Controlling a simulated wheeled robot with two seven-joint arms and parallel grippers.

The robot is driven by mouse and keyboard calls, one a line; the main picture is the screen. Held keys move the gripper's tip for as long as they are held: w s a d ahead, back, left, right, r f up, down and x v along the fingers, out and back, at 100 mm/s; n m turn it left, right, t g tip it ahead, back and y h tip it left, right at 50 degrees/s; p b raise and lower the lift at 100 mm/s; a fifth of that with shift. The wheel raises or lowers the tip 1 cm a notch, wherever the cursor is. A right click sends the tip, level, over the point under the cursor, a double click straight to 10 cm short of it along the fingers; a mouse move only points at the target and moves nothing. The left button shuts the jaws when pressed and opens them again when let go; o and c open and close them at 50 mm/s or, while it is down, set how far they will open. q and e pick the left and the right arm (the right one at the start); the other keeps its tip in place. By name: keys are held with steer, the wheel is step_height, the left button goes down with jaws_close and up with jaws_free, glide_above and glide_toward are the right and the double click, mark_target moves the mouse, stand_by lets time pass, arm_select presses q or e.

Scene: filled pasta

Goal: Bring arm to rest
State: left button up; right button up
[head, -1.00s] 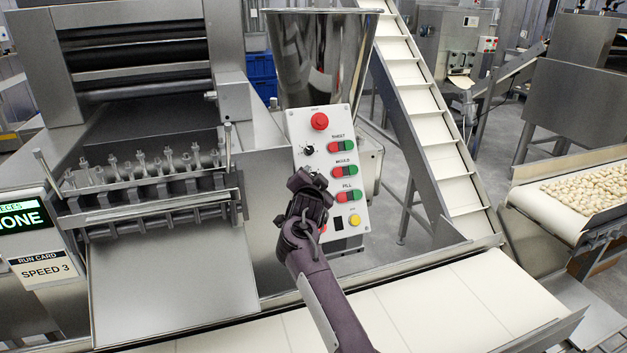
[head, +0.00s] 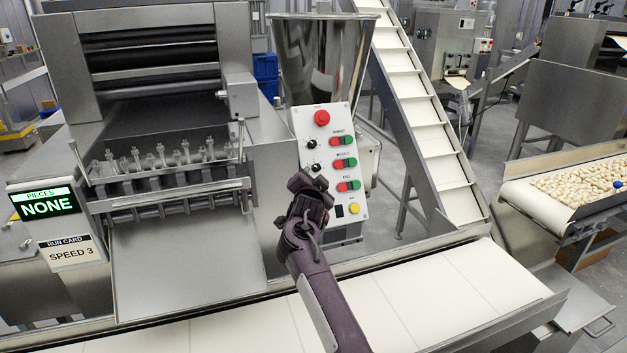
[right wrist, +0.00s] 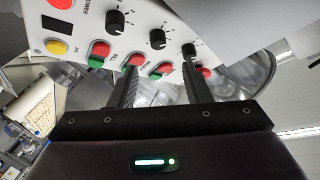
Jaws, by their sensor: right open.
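My right arm (head: 330,300) reaches up from the bottom of the head view. Its gripper (head: 308,188) is in front of the lower left part of the control panel (head: 321,132). In the right wrist view the two fingers of the gripper (right wrist: 160,88) stand apart with nothing between them. The panel also shows in that view (right wrist: 120,45), with its knobs and red and green buttons beyond the fingers. In the head view the gripper covers part of the panel's lower left. My left gripper does not show in either view.
A pasta machine (head: 185,240) with a display reading NONE (head: 45,203) and a run card (head: 70,252) stands at left. A steel hopper (head: 320,60) rises behind the panel. A white conveyor (head: 430,300) runs along the front. An inclined conveyor (head: 425,110) and a belt of pasta (head: 580,185) are at right.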

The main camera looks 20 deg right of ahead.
steer(key=s+d+f+n+g+y, duration=0.1)
steer(key=s+f+n+g+y, duration=0.4)
steer(key=s+f, duration=0.95)
steer(key=s+a+f+n+g, duration=0.1)
steer(key=s+n+g, duration=0.15)
steer(key=s, duration=0.85)
steer(key=s+a+f+n+g+y, duration=0.15)
steer(key=s+n, duration=0.25)
steer(key=s, duration=0.6)
steer(key=s+a+f+n+g, duration=0.1)
steer(key=s+n+g, duration=0.2)
steer(key=s, duration=0.8)
step_height(320, 180, down, 28)
steer(key=g, duration=0.1)
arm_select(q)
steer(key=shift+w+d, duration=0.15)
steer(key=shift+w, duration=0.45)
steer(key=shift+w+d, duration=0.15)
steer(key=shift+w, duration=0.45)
arm_select(e)
steer(key=s+d+f, duration=0.1)
steer(key=s+f, duration=0.9)
steer(key=s+d+f+g, duration=0.1)
steer(key=s+d+f, duration=0.1)
steer(key=s+f, duration=0.8)
steer(key=shift+s+d+f+n, duration=0.25)
steer(key=shift+s+n, duration=0.2)
steer(key=shift+s, duration=0.35)
